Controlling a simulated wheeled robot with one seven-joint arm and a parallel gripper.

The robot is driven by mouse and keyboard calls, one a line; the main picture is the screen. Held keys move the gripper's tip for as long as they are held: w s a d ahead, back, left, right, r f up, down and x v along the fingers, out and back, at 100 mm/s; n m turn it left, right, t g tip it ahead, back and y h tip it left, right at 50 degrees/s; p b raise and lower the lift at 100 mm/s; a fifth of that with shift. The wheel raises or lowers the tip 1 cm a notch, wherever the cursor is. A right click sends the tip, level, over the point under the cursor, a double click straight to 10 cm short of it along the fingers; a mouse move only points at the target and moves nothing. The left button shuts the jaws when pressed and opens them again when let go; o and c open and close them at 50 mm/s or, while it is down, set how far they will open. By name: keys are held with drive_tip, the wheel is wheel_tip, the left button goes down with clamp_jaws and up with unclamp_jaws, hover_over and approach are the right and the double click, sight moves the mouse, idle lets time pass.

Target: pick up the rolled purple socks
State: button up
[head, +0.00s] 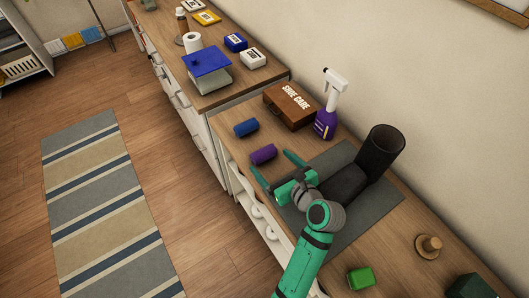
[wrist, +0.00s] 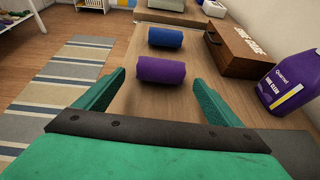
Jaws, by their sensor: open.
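The rolled purple socks (head: 263,154) lie on the wooden cabinet top near its front edge. In the wrist view the purple roll (wrist: 162,71) lies crosswise ahead of my fingers, centred between their lines. My gripper (head: 274,168) is open and empty, just short of the socks and pointing at them. In the wrist view my two green fingers (wrist: 160,92) stand wide apart, with bare wood between them. A gap shows between the fingertips and the socks.
A blue roll (head: 246,128) lies just beyond the socks. A brown shoe care box (head: 289,107) and a purple spray bottle (head: 326,122) stand to the right. Open floor lies left of the cabinet.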

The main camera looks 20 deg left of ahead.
sight(268, 158)
drive_tip(key=shift+x, duration=2.9)
drive_tip(key=shift+s, duration=0.1)
drive_tip(key=c, duration=1.1)
drive_tip(key=shift+r, duration=0.15)
